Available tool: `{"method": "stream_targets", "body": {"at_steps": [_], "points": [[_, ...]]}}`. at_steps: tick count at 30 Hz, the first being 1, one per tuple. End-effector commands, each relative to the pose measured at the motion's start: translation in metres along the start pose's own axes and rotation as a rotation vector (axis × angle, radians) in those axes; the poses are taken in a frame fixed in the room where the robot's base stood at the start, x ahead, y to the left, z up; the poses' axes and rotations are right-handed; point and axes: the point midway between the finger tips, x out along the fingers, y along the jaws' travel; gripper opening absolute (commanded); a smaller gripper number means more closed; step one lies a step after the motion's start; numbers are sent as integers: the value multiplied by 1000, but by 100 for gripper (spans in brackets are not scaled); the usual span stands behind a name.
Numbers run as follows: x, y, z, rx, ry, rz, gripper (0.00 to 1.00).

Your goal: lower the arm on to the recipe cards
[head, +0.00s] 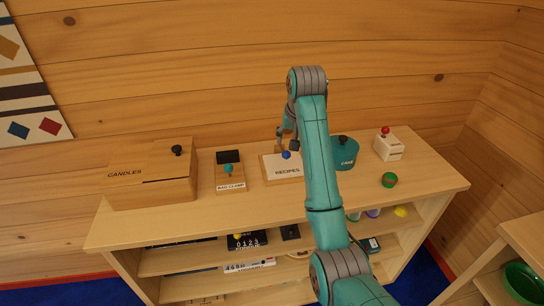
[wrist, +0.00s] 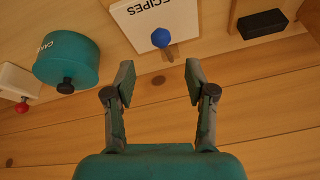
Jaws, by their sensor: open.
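The recipe cards are a white block lettered RECIPES (head: 288,173) on a light wooden base, on the cabinet top in the head view. In the wrist view the white card face (wrist: 140,17) shows at the top, cut off by the frame. A blue ball knob (head: 286,155) is at the back edge of the cards; it also shows in the wrist view (wrist: 160,38), with a small wooden piece beside it. How the holder's arm is tilted is unclear. My gripper (wrist: 158,82) is open and empty, behind the blue knob, its fingers apart and not touching it.
A teal lidded pot (head: 344,154) stands close right of the cards, and a white box with a red knob (head: 388,147) beyond it. A wooden stand with a teal knob (head: 229,175) and a CANDLES box (head: 150,175) stand left. The log wall (head: 190,70) rises behind.

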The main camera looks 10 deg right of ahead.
Motion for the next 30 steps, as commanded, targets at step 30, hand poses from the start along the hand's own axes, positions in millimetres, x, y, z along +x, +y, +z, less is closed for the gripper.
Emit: {"method": "stream_targets", "body": {"at_steps": [30], "points": [[102,-2,0,0,2,-2,55]]}}
